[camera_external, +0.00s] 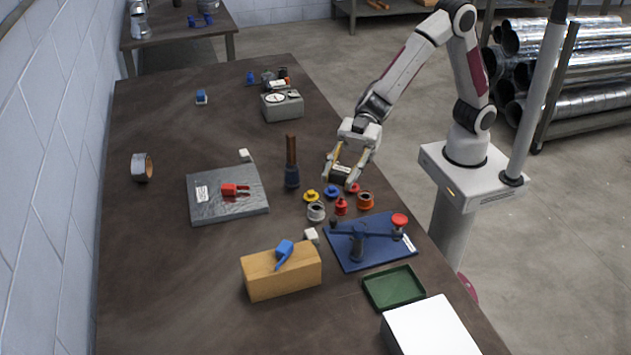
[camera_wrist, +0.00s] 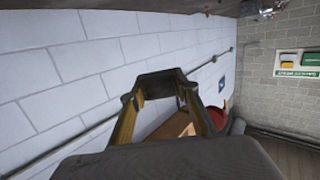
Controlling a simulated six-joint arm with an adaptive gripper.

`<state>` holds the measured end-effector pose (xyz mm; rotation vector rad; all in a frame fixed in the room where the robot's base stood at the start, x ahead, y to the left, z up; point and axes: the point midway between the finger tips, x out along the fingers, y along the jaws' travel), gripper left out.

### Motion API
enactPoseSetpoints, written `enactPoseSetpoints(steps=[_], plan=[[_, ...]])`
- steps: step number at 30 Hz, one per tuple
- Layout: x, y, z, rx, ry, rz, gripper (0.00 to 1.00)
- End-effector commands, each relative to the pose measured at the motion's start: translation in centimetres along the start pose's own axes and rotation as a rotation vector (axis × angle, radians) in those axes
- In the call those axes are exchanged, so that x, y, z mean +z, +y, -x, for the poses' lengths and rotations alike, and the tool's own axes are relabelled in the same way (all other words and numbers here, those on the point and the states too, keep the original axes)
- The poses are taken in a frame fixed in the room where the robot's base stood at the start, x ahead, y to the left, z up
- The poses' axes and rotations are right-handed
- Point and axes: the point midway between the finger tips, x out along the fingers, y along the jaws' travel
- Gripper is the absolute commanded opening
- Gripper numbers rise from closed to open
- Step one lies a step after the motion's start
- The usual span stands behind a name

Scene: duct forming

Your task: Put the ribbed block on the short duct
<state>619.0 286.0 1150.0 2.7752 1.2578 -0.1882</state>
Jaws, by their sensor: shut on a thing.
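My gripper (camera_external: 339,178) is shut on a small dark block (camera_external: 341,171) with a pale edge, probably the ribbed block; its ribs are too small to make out. It is held above the table's right side, near the small coloured parts. In the wrist view a dark piece (camera_wrist: 160,84) spans the yellow-sided fingers. A short silver ring (camera_external: 141,167), probably the short duct, lies at the table's left side, well apart from my gripper. I cannot tell for certain that it is the duct.
Several coloured knobs and rings (camera_external: 332,191) sit below my gripper. A wooden-handled mallet (camera_external: 292,170) stands upright to its left. A grey slab (camera_external: 206,210) with a red clamp, a wooden block (camera_external: 281,276) and a blue lever fixture (camera_external: 370,254) are nearby. The table's left side is mostly clear.

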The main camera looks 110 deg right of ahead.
Motion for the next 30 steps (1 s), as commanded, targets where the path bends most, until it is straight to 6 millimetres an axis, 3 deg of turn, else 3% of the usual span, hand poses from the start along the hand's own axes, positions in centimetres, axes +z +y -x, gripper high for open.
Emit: enactPoseSetpoints(steps=[15,24,30], plan=[[-1.4,-13.4,-7.4,-0.176,0.006,0.015,0.02],[-1.9,-21.5,-10.2,-0.270,0.007,0.020,0.02],[-2.1,-25.5,-11.1,-0.315,0.007,0.021,0.02]])
